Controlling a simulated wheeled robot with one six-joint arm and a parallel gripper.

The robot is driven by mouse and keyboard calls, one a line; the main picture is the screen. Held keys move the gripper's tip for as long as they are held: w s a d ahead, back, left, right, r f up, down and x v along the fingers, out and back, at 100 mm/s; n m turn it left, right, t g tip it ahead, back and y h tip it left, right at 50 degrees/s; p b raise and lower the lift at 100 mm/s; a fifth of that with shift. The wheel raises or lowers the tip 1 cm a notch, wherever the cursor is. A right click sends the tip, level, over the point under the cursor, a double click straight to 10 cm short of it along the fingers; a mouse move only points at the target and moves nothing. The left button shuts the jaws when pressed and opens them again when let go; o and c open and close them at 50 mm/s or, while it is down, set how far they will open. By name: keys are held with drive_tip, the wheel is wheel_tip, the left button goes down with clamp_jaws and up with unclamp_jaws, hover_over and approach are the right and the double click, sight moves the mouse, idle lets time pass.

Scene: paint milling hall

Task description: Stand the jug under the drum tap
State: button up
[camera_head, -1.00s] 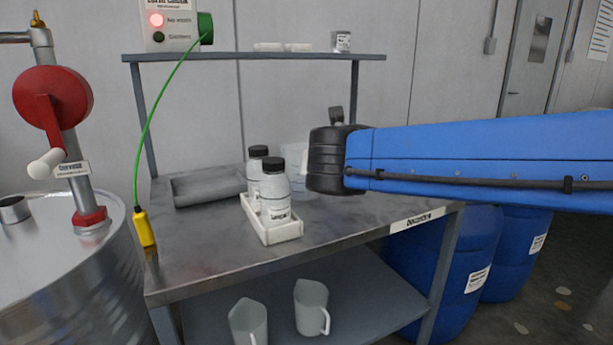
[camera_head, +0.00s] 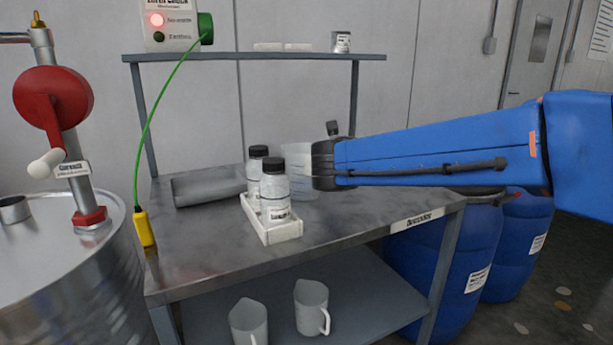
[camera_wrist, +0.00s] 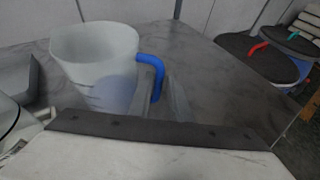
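A translucent jug with a blue handle (camera_wrist: 98,60) stands upright on the steel bench, left of centre in the wrist view. In the head view this jug (camera_head: 298,160) is partly hidden behind a white bottle and my gripper. My gripper (camera_wrist: 164,102) is at the handle side of the jug, its grey fingers apart near the lower handle. I cannot tell whether they touch it.
Two white bottles in a white tray (camera_head: 282,233) stand left of my gripper. Two jugs with pale handles (camera_head: 311,305) stand on the lower shelf (camera_head: 375,300). A green cable ends in a yellow clamp (camera_head: 144,228) at the drum. Blue drums (camera_head: 455,250) stand right.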

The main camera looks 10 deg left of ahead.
drive_tip(key=shift+x, duration=2.6)
drive_tip(key=shift+a, duration=0.15)
clamp_jaws()
